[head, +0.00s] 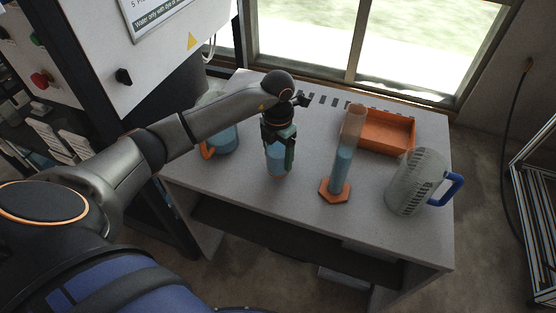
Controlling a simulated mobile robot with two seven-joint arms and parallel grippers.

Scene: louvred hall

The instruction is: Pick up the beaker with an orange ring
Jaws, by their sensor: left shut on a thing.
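A clear beaker (277,160) with blue liquid shows near the middle of the grey table, with a thin orange band near its bottom. My left gripper (279,150) reaches down from above and is shut on this beaker, with its fingers at the beaker's sides. The gripper hides the beaker's upper part. The beaker looks upright; I cannot tell whether its base touches the table. My right gripper is not in view.
A measuring cylinder (342,172) with blue liquid and an orange foot stands to the right. Behind it is an orange tray (388,145). A clear jug (416,182) with a blue handle stands at the right edge. A blue-filled jug (224,141) with an orange handle is left, partly behind my arm.

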